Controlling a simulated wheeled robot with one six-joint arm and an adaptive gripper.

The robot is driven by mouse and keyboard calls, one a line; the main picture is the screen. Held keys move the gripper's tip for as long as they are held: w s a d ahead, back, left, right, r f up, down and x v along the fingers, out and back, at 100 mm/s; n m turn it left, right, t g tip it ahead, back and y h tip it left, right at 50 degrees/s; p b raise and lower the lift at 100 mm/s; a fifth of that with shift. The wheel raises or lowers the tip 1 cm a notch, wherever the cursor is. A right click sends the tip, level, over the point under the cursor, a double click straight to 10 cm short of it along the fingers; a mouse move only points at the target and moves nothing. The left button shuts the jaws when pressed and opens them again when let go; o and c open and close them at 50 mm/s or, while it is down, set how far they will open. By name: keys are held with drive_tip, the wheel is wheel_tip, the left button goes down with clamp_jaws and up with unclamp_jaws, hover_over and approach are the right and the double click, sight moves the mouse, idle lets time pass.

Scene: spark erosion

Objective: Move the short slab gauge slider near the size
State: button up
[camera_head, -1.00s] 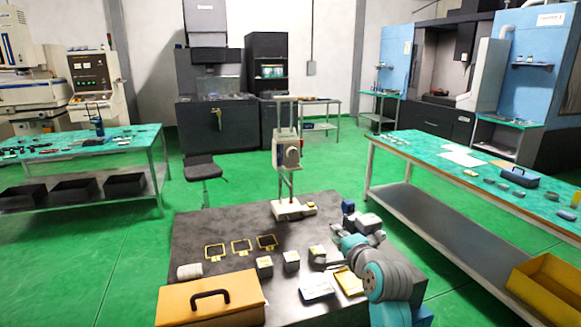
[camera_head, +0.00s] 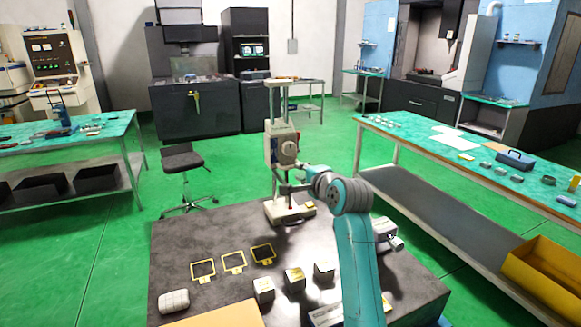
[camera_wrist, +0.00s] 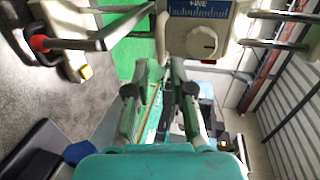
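The gauge (camera_head: 283,150) is a cream upright stand with two posts and a head with a round dial. It stands at the back of the dark table. In the wrist view, its head (camera_wrist: 180,42) shows close up at the top, with a pale knob (camera_wrist: 202,42) and a blue scale plate (camera_wrist: 200,9) marked "FINE". I cannot tell which part is the short slab's slider. My gripper (camera_head: 296,187) is beside the gauge's column, below the head. In the wrist view, my gripper (camera_wrist: 158,84) is open, with nothing between its fingers; contact with the gauge is not visible.
On the dark table (camera_head: 205,235) are several yellow square frames (camera_head: 233,262), several small blocks (camera_head: 294,279) and a pale rounded item (camera_head: 174,301). A black stool (camera_head: 183,160) stands behind it. A long bench (camera_head: 430,140) is at the right.

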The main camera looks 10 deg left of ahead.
sight(292, 167)
drive_tip(key=x, duration=0.7)
drive_tip(key=shift+w+a, duration=0.2)
drive_tip(key=shift+w, duration=0.1)
clamp_jaws()
drive_tip(key=shift+f, duration=0.1)
